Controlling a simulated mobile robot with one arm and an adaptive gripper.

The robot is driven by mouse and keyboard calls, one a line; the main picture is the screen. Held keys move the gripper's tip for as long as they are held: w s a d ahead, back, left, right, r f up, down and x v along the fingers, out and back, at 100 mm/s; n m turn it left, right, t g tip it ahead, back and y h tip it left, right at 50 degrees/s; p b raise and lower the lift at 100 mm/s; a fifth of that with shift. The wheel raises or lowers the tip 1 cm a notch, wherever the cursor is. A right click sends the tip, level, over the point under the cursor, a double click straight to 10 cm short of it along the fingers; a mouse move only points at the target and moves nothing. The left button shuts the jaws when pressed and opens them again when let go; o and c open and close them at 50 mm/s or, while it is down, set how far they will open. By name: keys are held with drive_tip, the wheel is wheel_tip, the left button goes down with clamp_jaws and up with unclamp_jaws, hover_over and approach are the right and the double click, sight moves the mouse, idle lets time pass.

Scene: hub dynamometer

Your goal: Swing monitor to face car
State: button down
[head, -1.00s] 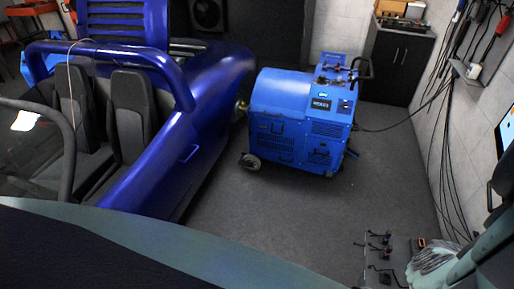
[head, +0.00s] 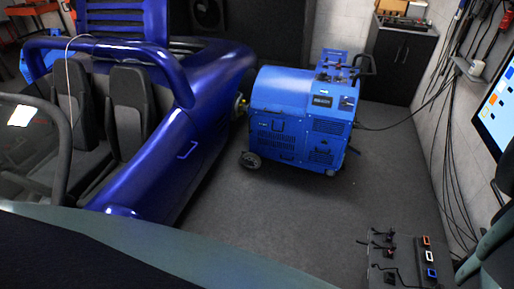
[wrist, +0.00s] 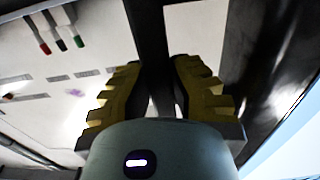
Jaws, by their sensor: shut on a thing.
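The monitor (head: 495,112) is at the right edge in the head view, beside the right wall. Its lit blue screen with white and coloured patches is seen at a slant and cut off by the frame. The blue car (head: 175,130) stands at the left. In the wrist view, the yellow ridged fingers of my gripper (wrist: 162,85) close around a dark bar (wrist: 150,35) that seems part of the monitor or its mount. The exact contact is hidden by the fingers. In the head view the fingertips cannot be made out.
A blue wheeled dynamometer (head: 298,120) stands against the car's side. Dark cables (head: 447,150) hang along the right wall. A grey board (head: 405,262) with small tools and coloured pieces is at the lower right. The grey floor (head: 300,210) in the middle is clear.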

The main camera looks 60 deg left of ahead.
drive_tip(key=c, duration=0.8)
unclamp_jaws()
drive_tip(key=shift+a, duration=0.1)
drive_tip(key=v, duration=1.1)
drive_tip(key=shift+s+a, duration=0.3)
